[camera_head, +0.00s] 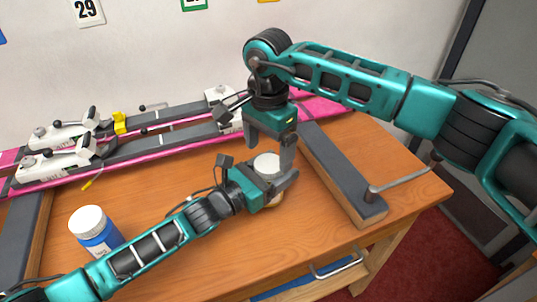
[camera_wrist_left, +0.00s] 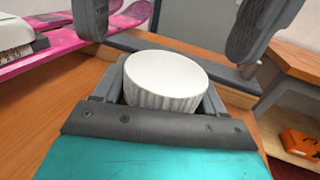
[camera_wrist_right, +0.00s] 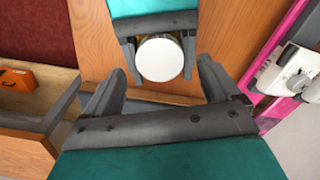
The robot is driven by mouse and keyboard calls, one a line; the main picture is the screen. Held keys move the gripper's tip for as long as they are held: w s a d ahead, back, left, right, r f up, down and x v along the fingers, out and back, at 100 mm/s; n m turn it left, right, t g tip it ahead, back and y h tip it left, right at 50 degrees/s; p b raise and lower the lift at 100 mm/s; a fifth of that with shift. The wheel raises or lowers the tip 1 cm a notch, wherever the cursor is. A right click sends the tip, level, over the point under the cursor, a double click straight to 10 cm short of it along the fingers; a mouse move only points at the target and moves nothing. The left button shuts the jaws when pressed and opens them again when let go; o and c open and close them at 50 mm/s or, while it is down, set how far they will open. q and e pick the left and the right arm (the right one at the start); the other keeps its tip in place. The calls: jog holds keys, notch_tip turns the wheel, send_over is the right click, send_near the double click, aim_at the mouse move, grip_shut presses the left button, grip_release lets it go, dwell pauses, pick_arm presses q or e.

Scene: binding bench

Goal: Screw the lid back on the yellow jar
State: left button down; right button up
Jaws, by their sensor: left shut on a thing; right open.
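The yellow jar (camera_head: 275,201) stands on the wooden bench, mostly hidden by my left gripper (camera_head: 278,183), which is shut around its body. The white ribbed lid (camera_head: 266,164) sits on top of the jar; it fills the middle of the left wrist view (camera_wrist_left: 166,78). Whether its thread is engaged, I cannot tell. My right gripper (camera_head: 269,150) is open and points down just above the lid. In the right wrist view the round lid top (camera_wrist_right: 160,59) shows beyond and between the open fingers, apart from them.
A blue jar with a white lid (camera_head: 98,234) stands at the front left. A dark-topped bar with a crank (camera_head: 345,180) lies right of the yellow jar.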

jog(key=shift+r, duration=0.85)
jog(key=shift+o, duration=0.3)
jog(key=shift+o, duration=0.6)
notch_tip(320, 180, up, 12)
pick_arm(q)
grip_release()
jog(key=v, duration=1.3)
